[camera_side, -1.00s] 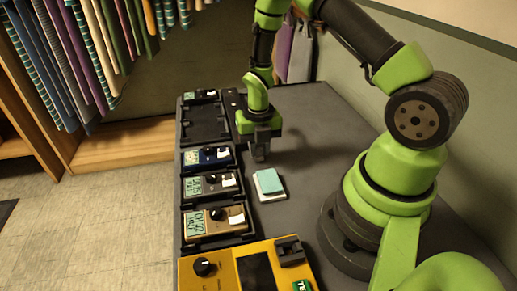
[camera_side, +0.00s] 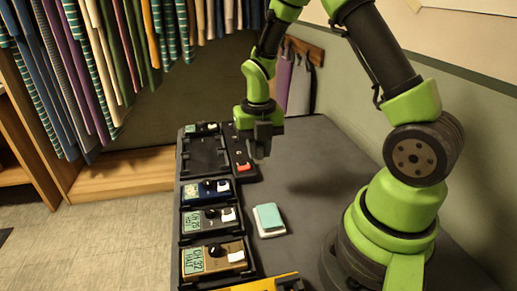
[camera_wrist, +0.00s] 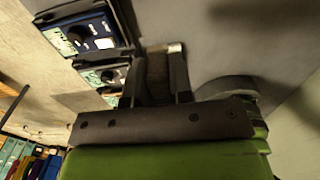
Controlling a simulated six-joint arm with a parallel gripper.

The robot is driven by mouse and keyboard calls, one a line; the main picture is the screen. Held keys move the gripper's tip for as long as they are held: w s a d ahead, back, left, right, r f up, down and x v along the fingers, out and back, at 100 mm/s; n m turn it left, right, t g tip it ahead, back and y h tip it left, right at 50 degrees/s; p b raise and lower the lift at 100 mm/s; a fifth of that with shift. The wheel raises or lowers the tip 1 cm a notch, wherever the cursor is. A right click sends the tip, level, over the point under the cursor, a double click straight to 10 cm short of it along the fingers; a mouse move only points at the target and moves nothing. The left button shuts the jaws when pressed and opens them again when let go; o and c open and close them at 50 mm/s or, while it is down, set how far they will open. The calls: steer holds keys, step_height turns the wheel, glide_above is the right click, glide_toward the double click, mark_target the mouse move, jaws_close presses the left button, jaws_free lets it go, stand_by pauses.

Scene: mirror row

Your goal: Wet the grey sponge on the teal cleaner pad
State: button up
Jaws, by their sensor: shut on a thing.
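The teal cleaner pad (camera_side: 268,216) lies on a white base on the dark table, right of the row of boxes. My gripper (camera_side: 261,148) is in the air beyond the pad, higher in the side view and apart from it. In the wrist view my gripper (camera_wrist: 157,85) is shut on a dark grey-brown block, the grey sponge (camera_wrist: 157,70), between its two fingers. The sponge is hard to make out between the fingers in the side view. A small pale patch shows past the fingertips in the wrist view; I cannot tell what it is.
A row of boxes with knobs and displays, including a blue one (camera_side: 208,190) and a tan one (camera_side: 213,260), stands in black holders left of the pad. A dark strip with a red button (camera_side: 243,167) is beside an empty holder.

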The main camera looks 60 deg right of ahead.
glide_above(269, 214)
steer(key=shift+f, duration=3.25)
steer(key=shift+f, duration=0.75)
steer(key=shift+r, duration=3.5)
